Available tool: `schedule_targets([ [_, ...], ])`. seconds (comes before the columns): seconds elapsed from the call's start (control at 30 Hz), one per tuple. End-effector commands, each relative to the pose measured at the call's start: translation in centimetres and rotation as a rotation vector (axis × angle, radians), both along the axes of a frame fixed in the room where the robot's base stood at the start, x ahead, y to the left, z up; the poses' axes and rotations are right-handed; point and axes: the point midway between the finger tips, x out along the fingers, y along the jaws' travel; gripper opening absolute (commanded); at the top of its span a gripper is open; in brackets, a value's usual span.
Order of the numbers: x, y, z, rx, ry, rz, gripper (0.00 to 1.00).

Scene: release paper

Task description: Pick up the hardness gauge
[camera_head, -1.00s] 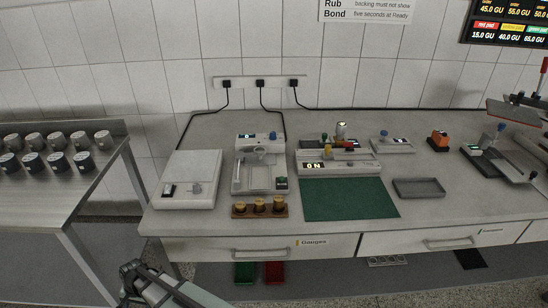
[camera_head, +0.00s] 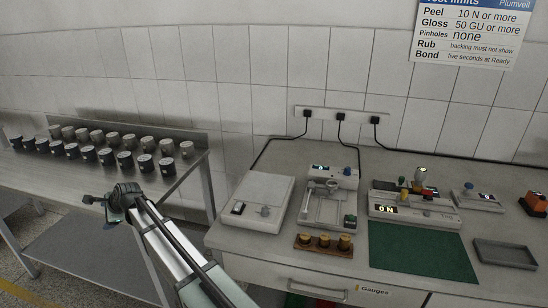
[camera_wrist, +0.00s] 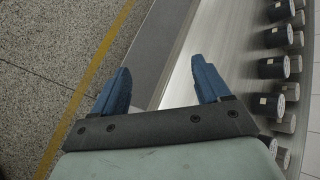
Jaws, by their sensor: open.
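I cannot pick out a hardness gauge for certain in these views. A bench drawer (camera_head: 318,285) carries a label reading "Gauges" and looks shut. An orange device (camera_head: 535,204) stands at the right edge of the bench, too small to identify. My gripper (camera_head: 96,208) is over the front of the steel table at left, far from the bench devices. In the wrist view my gripper (camera_wrist: 160,76) is open, its two blue fingers wide apart with nothing between them. Below it are the table's edge and the floor.
The steel table (camera_head: 95,185) holds rows of dark and grey cans (camera_head: 145,163). The bench has a white box device (camera_head: 258,203), a test stand (camera_head: 328,200), a rack of brown-topped pots (camera_head: 323,243), a green mat (camera_head: 420,252) and a grey tray (camera_head: 505,254).

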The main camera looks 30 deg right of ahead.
Motion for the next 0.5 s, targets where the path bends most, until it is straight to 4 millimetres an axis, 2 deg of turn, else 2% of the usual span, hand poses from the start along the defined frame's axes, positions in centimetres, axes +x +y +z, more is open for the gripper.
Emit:
schedule_targets([
  [0.03,1.0,-0.3,1.7,0.015,-0.012,-0.017,0.76],
  [0.17,3.1,-2.9,5.3,0.03,-0.04,-0.064,0.76],
  [0.23,4.1,-5.7,6.5,0.011,-0.053,-0.086,0.76],
  [0.37,5.4,-11.3,7.4,-0.051,-0.069,-0.111,0.76],
  [0.5,6.3,-18.9,7.7,-0.146,-0.077,-0.136,0.76],
])
